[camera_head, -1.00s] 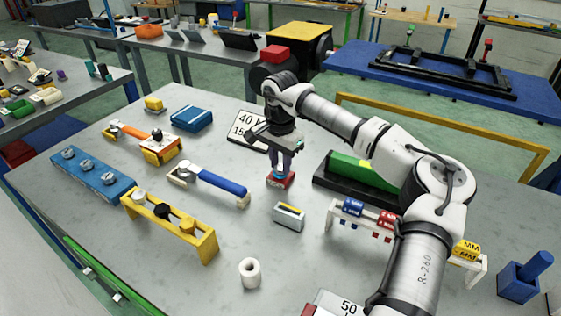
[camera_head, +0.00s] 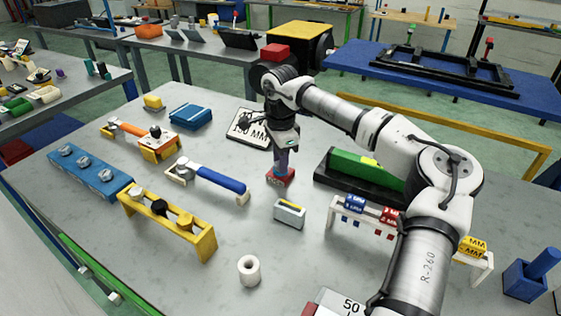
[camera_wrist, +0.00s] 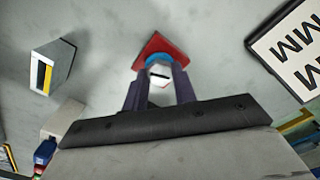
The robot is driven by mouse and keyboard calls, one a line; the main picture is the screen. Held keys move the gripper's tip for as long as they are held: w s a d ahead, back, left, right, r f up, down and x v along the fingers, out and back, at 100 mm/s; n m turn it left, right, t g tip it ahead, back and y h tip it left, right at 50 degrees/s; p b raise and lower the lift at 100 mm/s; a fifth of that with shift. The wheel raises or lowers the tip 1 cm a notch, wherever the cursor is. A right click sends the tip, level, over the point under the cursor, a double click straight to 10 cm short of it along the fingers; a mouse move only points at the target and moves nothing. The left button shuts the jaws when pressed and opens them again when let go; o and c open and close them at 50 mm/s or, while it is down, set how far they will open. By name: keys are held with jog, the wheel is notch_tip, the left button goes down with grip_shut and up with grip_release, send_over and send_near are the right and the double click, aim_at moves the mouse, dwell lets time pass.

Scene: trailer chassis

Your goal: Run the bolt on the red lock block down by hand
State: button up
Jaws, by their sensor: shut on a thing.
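The red lock block (camera_head: 281,178) sits on the grey table near its middle. It also shows in the wrist view (camera_wrist: 161,44), with a blue ring (camera_wrist: 158,58) on it and a pale bolt head (camera_wrist: 159,73) above the ring. My gripper (camera_head: 282,167) points straight down over the block. In the wrist view its two dark fingers (camera_wrist: 158,78) stand on either side of the bolt head and are shut on it. The bolt's thread is hidden, so I cannot tell how deep it sits.
A small grey box (camera_head: 289,214) stands just in front of the block. A blue-handled tool (camera_head: 222,181) on a white stand lies to the left. A green and black fixture (camera_head: 352,172) and a white rack (camera_head: 340,212) stand to the right. A number plate (camera_head: 245,128) lies behind.

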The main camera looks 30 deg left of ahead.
jog(key=m+b, duration=0.1)
jog(key=m, duration=0.3)
jog(key=shift+w+r+m, duration=0.1)
jog(key=shift+w+m, duration=0.05)
jog(key=shift+m, duration=0.25)
jog(key=shift+o, duration=0.2)
jog(key=m+b, duration=0.1)
jog(key=m, duration=0.3)
jog(key=m+b, duration=0.1)
jog(key=m, duration=0.4)
jog(key=shift+r, duration=0.1)
jog(key=shift+c, duration=0.2)
jog(key=m+b, duration=0.1)
jog(key=m, duration=0.3)
jog(key=shift+m, duration=0.3)
jog(key=m, duration=0.3)
jog(key=shift+m+b, duration=0.3)
jog(key=shift+b, duration=0.1)
jog(key=m+b, duration=0.1)
jog(key=m, duration=0.3)
jog(key=m+b, duration=0.1)
jog(key=m, duration=0.3)
jog(key=shift+m+b, duration=0.35)
jog(key=shift+m, duration=1.55)
jog(key=shift+a, duration=0.1)
